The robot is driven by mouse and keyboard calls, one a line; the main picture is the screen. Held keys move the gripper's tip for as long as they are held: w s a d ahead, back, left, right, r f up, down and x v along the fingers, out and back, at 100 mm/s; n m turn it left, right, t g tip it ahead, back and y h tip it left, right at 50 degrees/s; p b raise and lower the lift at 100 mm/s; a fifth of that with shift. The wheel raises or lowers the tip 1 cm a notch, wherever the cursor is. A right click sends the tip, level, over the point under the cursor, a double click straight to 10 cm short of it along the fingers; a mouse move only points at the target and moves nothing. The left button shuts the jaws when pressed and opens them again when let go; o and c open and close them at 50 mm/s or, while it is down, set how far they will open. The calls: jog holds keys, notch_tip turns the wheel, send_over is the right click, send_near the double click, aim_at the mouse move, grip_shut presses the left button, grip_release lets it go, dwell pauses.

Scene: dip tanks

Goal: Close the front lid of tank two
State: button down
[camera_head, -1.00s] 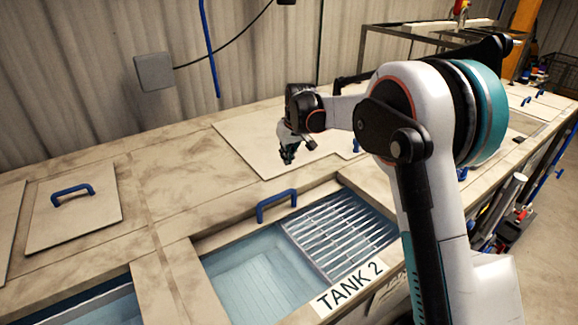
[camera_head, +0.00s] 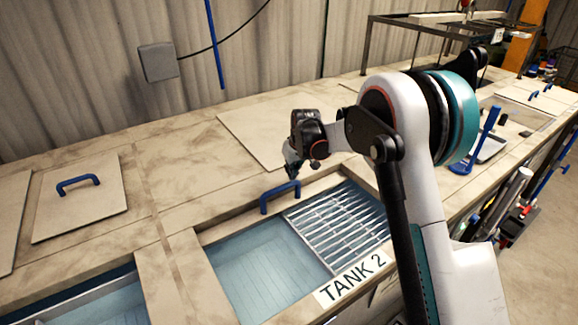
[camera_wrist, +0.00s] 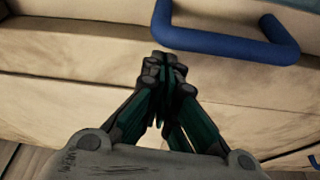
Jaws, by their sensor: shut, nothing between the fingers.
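Tank two (camera_head: 262,262) is open at the front, with bluish liquid on its left and a metal grating on its right. Its label reads TANK 2 (camera_head: 352,275). A narrow beige strip of the front lid (camera_head: 232,224) shows at the back edge of the opening. The lid's blue handle (camera_head: 280,190) stands upright on it. My gripper (camera_head: 292,176) points down just behind the handle in the head view. In the wrist view my gripper (camera_wrist: 168,60) is shut and empty, its fingertips close to the blue handle (camera_wrist: 225,43). I cannot tell whether they touch it.
A flat rear panel (camera_head: 255,130) lies behind my gripper. A closed lid with a blue handle (camera_head: 78,185) is at the left. A blue-handled tool (camera_head: 487,140) and a tray (camera_head: 490,150) lie on the counter at the right. My arm hides part of the counter.

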jog(key=shift+s+d, duration=0.1)
jog(key=shift+s, duration=0.05)
jog(key=s+d+b, duration=0.2)
jog(key=s+d, duration=0.7)
jog(key=s, duration=0.4)
jog(key=s+d+b, duration=0.2)
jog(key=s+d, duration=0.7)
jog(key=s, duration=0.4)
jog(key=shift+s, duration=0.3)
jog(key=shift+b, duration=0.3)
jog(key=w+a+r, duration=0.1)
jog(key=w+a, duration=0.1)
jog(key=w, duration=0.2)
jog(key=s+p+v, duration=0.1)
jog(key=p+v, duration=0.1)
jog(key=v, duration=0.8)
jog(key=s+d+f+m+t+h+b, duration=0.1)
jog(key=s+f+m+b, duration=0.1)
jog(key=s+f+b, duration=0.2)
jog(key=s+d+f+m+t+b, duration=0.1)
jog(key=s+f+b, duration=0.4)
jog(key=s+b, duration=0.5)
jog(key=s+m+t, duration=0.1)
jog(key=s+m, duration=0.1)
jog(key=shift+s+t+h, duration=0.3)
jog(key=shift+s+h, duration=0.1)
jog(key=shift+d, duration=0.15)
